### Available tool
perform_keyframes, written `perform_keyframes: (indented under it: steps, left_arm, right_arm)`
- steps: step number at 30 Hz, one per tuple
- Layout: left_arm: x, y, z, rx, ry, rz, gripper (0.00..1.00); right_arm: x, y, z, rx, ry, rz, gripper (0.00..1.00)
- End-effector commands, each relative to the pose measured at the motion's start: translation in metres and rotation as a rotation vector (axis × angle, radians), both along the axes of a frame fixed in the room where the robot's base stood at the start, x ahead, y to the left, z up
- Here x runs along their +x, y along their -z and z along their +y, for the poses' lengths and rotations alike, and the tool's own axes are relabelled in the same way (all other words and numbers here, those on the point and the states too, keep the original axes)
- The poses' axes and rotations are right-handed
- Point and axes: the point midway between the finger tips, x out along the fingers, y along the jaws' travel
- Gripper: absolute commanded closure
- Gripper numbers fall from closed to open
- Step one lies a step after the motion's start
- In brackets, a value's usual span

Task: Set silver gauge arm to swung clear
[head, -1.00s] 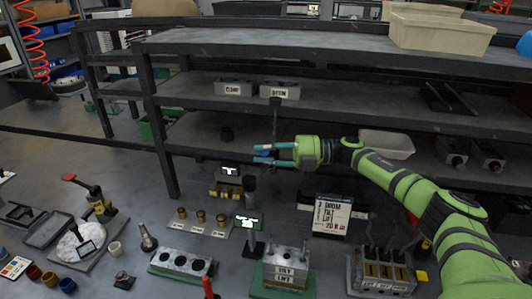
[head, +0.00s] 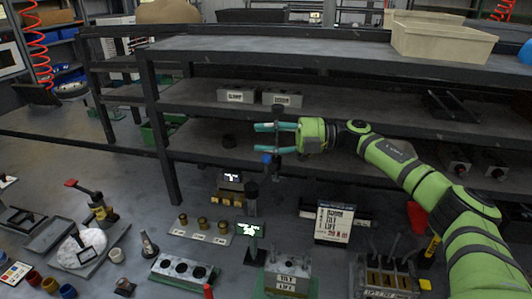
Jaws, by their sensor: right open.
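My right gripper (head: 262,138) is open, its two teal fingers pointing left in front of the lower shelf. A dark upright bar (head: 276,170) with a blue knob (head: 267,158) shows just under the fingers; I cannot tell if they touch it. No part can be told for sure as the silver gauge arm. A silver block (head: 288,279) with white labels stands on the floor below. My left gripper is out of view.
A dark shelf rack (head: 300,52) stands behind my arm, with two labelled grey blocks (head: 282,98) on its middle shelf. A holed silver block (head: 185,270), brass knobs (head: 201,223), a sign board (head: 334,222) and a multi-lever block (head: 386,277) crowd the floor.

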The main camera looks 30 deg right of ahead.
Motion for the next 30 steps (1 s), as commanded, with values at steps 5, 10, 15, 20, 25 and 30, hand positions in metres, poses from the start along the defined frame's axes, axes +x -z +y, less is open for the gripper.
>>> perform_keyframes:
  steps: [5, 10, 15, 20, 25, 30]
  left_arm:
    - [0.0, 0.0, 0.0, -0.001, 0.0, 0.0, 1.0]
    - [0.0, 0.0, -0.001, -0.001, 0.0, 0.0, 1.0]
    - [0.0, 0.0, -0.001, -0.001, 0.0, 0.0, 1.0]
    - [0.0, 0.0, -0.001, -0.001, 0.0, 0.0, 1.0]
    - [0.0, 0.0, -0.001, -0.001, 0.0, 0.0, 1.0]
    - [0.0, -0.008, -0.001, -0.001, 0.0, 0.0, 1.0]
  right_arm:
    - [0.0, -0.026, 0.0, -0.003, 0.001, -0.001, 0.53]
    - [0.0, -0.035, 0.0, -0.003, 0.0, 0.002, 0.53]
    - [0.0, -0.037, 0.0, -0.002, 0.001, 0.001, 0.53]
    - [0.001, -0.038, 0.0, -0.001, 0.001, -0.001, 0.53]
    - [0.001, -0.039, 0.0, 0.0, 0.002, -0.002, 0.53]
    - [0.001, -0.048, 0.0, 0.001, 0.002, -0.004, 0.53]
